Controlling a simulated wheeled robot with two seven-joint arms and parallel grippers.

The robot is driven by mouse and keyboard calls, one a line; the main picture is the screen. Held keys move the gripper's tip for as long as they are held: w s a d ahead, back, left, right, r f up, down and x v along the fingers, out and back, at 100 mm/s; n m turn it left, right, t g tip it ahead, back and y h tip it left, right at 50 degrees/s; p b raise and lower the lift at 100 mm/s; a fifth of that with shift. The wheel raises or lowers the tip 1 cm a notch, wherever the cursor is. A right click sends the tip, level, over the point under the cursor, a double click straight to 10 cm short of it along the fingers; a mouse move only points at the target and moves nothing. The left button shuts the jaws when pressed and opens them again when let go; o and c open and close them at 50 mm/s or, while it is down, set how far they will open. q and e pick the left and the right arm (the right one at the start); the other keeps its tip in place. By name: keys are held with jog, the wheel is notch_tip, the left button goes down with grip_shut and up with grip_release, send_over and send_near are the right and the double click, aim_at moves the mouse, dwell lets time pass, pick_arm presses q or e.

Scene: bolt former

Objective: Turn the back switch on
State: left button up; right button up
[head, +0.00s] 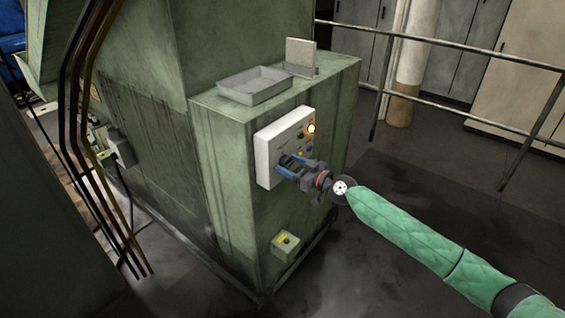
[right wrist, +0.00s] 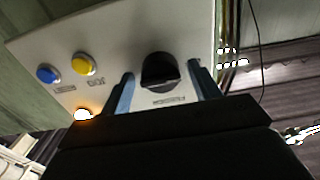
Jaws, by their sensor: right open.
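A white control panel (head: 270,150) is mounted on the side of a green machine cabinet. In the right wrist view a black rotary switch (right wrist: 160,70) stands out from this panel (right wrist: 120,35). My right gripper (head: 286,165) is at the panel's face, its blue fingers open. In the right wrist view the fingers stand on either side of the black switch, with small gaps visible. I cannot tell whether they touch it. The gripper hides the switch in the head view. My left gripper is not in view.
The panel also has a blue button (right wrist: 48,75), a yellow button (right wrist: 84,64) and a lit amber lamp (head: 311,128). A grey tray (head: 255,92) lies on the cabinet top. A small box with a button (head: 286,242) is lower down. A railing (head: 450,110) runs behind.

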jog(key=c, duration=1.2)
jog(key=shift+m+p, duration=0.45)
jog(key=shift+m, duration=0.65)
jog(key=m+p, duration=0.2)
jog(key=m, duration=0.3)
jog(key=shift+r+m, duration=0.1)
jog(key=shift+m, duration=0.3)
jog(key=m+p, duration=0.1)
jog(key=m, duration=0.2)
jog(key=o, duration=1.2)
